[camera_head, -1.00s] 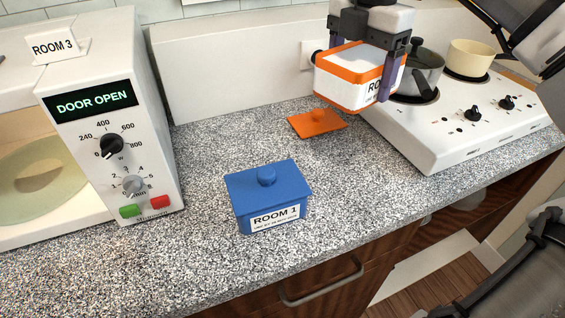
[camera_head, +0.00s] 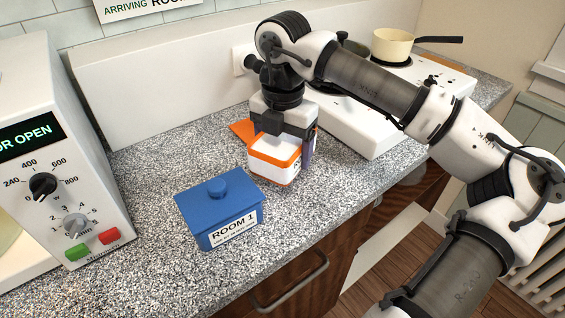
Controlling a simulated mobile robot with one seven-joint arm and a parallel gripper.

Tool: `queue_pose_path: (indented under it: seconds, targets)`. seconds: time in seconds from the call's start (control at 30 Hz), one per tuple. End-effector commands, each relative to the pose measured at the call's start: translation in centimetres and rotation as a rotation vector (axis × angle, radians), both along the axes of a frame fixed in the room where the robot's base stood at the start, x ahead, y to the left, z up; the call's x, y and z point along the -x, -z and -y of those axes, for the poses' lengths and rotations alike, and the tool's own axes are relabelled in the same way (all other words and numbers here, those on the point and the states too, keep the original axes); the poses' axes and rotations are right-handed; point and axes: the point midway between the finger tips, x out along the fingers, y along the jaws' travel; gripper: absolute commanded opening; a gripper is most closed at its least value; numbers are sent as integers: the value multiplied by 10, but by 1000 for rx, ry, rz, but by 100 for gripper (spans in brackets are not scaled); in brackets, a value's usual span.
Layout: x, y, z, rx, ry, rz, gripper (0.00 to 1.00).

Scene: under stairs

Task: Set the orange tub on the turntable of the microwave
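The orange tub (camera_head: 272,166) is a white box with an orange rim and no lid on it. My gripper (camera_head: 283,143) points down over it and is shut on it, with a purple finger pad showing along its right side. The tub is low over the counter, right of the blue tub; I cannot tell whether it touches the counter. The microwave (camera_head: 75,150) stands at the left, its display cut off to "OR OPEN". Only a pale yellow-green sliver of the turntable (camera_head: 7,232) shows at the left edge.
A lidded blue tub (camera_head: 220,212) marked "ROOM 1" stands between microwave and orange tub. An orange lid (camera_head: 241,129) lies behind the orange tub. The white hob (camera_head: 365,128) with a cream pan (camera_head: 392,46) is at the right. Speckled counter (camera_head: 145,170) is bare beside the microwave.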

Motion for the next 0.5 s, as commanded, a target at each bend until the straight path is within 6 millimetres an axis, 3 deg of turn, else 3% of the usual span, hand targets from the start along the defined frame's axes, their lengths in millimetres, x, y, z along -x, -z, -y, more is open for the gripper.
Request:
queue_pose_path:
  seconds: [0.5]
  targets:
    - [0, 49, 0, 1, 1, 1, 37]
